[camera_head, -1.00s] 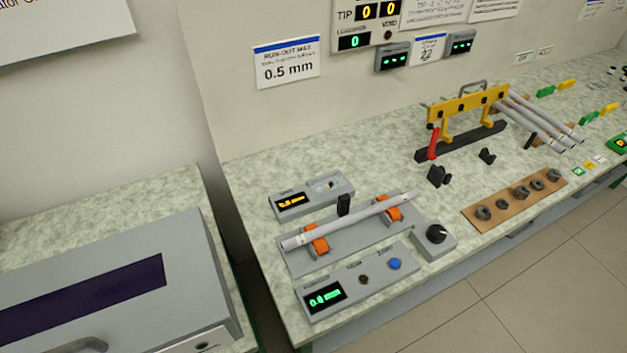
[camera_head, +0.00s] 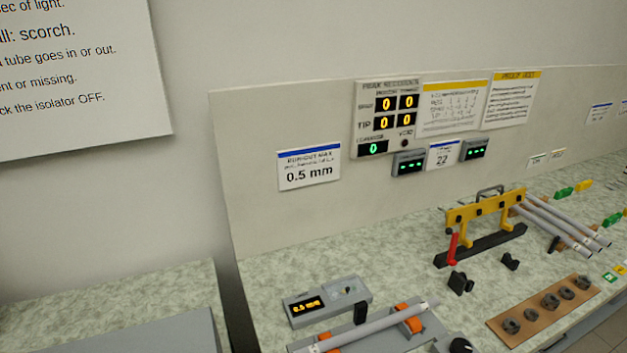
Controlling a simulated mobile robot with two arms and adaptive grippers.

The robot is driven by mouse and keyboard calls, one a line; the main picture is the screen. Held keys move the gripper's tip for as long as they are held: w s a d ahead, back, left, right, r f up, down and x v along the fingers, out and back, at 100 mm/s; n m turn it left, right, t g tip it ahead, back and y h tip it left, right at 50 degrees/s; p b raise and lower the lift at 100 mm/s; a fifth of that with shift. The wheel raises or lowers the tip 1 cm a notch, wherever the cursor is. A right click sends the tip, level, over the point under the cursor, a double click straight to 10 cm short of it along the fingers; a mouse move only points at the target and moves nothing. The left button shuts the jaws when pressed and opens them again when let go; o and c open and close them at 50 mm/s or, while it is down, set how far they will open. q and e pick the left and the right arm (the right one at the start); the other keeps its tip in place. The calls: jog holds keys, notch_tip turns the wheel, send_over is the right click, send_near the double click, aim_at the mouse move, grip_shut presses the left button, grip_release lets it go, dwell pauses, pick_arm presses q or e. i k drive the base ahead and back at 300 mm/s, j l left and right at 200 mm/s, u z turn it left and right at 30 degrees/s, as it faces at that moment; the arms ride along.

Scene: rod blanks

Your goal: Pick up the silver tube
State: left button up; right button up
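A silver tube (camera_head: 378,326) lies across the orange rollers of a grey fixture at the bottom of the head view. Its near left end is at the bottom edge of the picture. Several more silver tubes (camera_head: 562,223) lie side by side on a rack at the right, beside a yellow clamp frame (camera_head: 486,207) with a red lever. I cannot tell which tube the task means. Neither of my grippers is in view.
A grey box with an amber "0.5 mm" display (camera_head: 328,302) stands behind the roller fixture (camera_head: 437,326). A brown board with several dark collars (camera_head: 551,303) lies at the lower right. Small black blocks (camera_head: 460,283) stand between. A wall panel (camera_head: 387,117) shows zeros.

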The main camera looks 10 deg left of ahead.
aim_at(330, 344)
jog(key=l+u, duration=0.45)
jog(key=l, duration=1.45)
jog(key=k, duration=0.05)
